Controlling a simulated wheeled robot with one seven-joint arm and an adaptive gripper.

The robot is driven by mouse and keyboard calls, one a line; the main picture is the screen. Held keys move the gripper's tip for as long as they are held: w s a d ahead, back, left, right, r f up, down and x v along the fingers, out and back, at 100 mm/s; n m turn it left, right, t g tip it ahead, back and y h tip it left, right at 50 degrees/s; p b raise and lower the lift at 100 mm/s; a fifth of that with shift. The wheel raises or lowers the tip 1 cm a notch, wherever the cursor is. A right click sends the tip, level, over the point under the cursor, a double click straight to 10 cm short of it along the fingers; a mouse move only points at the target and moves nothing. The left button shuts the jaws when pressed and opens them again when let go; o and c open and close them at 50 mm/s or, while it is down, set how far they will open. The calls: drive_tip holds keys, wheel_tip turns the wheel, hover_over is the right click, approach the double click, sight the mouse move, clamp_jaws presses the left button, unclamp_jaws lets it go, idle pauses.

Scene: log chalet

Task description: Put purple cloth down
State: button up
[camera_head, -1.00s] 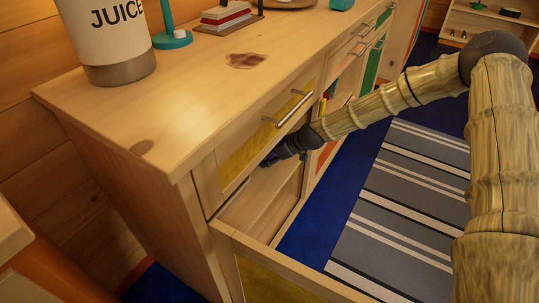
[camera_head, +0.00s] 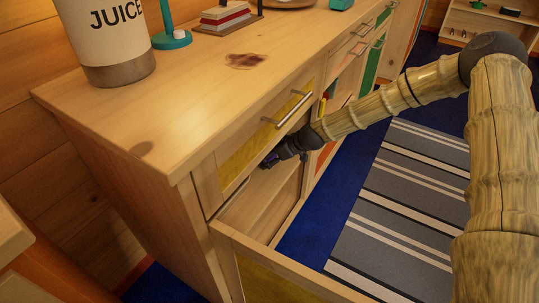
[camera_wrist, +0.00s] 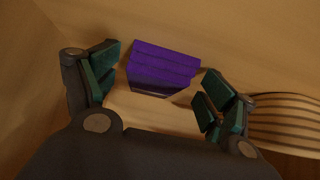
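The purple cloth (camera_wrist: 163,62) is a small folded stack in the wrist view, on a pale wooden surface just beyond my fingertips. My gripper (camera_wrist: 160,82) is open, with its green-padded fingers apart on either side of the cloth's near edge. No finger visibly presses on the cloth. In the head view, my gripper (camera_head: 270,160) reaches into the pulled-out lower drawer (camera_head: 262,197), under the closed upper drawer.
The wooden cabinet (camera_head: 135,118) carries a juice container (camera_head: 110,45) and a teal stand (camera_head: 172,40) on top. The upper drawer's metal handle (camera_head: 290,108) juts out close above my wrist. A striped rug (camera_head: 400,210) lies on clear floor to the right.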

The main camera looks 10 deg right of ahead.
drive_tip(key=p+v, duration=0.1)
drive_tip(key=v, duration=0.4)
drive_tip(key=shift+s+d+r, duration=0.15)
drive_tip(key=shift+d+r, duration=0.05)
drive_tip(key=shift+r, duration=0.05)
drive_tip(key=s+d+p, duration=0.2)
drive_tip(key=s+d, duration=0.6)
drive_tip(key=shift+p, duration=0.4)
drive_tip(key=shift+f, duration=0.1)
